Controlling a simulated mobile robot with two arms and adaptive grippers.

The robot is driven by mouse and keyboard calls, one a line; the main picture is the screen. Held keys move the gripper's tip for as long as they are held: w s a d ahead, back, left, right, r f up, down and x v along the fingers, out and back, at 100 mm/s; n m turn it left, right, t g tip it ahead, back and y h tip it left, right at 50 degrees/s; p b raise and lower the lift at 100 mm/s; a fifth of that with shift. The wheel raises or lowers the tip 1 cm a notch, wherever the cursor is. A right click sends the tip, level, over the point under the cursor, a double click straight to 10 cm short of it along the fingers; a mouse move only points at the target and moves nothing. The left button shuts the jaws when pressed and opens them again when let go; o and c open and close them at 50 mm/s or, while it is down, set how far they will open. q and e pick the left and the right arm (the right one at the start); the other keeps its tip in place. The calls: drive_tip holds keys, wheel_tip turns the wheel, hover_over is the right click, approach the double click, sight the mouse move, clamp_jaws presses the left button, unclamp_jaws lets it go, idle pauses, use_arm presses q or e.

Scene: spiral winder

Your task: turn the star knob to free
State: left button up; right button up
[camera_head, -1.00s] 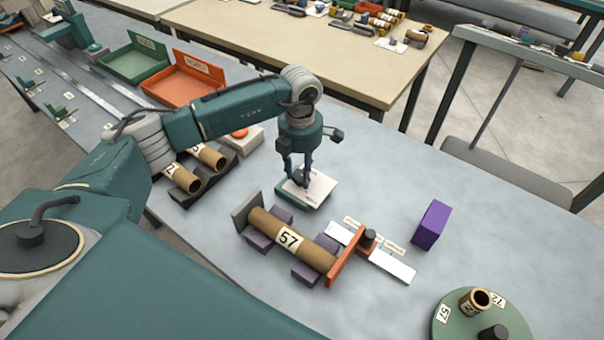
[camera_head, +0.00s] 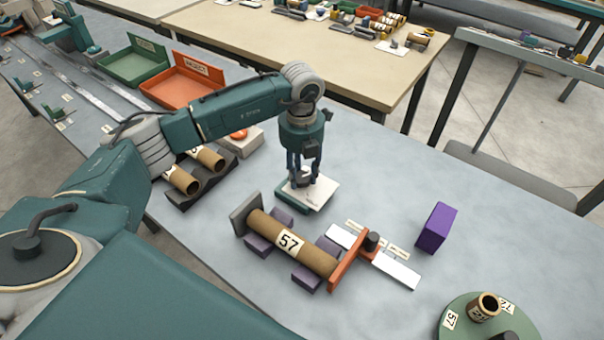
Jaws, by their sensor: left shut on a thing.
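My left gripper (camera_head: 303,180) points straight down over a small teal block with a white plate (camera_head: 321,192) on top. Its fingers are shut on a small greyish knob at the plate's left side, which I take to be the star knob. The fingers hide most of the knob, so its shape and pointing direction cannot be read. Marks on the white plate are too small to read. My right gripper is not in view.
In front, a cardboard tube marked 57 (camera_head: 312,257) lies on purple supports between a grey plate and an orange stop (camera_head: 347,262). A purple block (camera_head: 436,227) and a green turntable (camera_head: 455,325) are to the right. Tubes on a dark rack (camera_head: 205,185) lie left.

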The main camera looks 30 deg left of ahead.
sight(303, 179)
use_arm(q)
drive_tip(key=n, duration=0.5)
drive_tip(key=shift+s+d+f+n, duration=0.25)
drive_tip(key=shift+s+f+n, duration=0.05)
drive_tip(key=shift+s+n, duration=0.1)
idle(0.4)
drive_tip(key=o, duration=1.1)
drive_tip(key=shift+w+d+r, duration=0.1)
drive_tip(key=shift+o, duration=0.2)
drive_tip(key=shift+w+r, duration=0.1)
drive_tip(key=shift+r, duration=0.1)
wheel_tip(303, 179, up, 12)
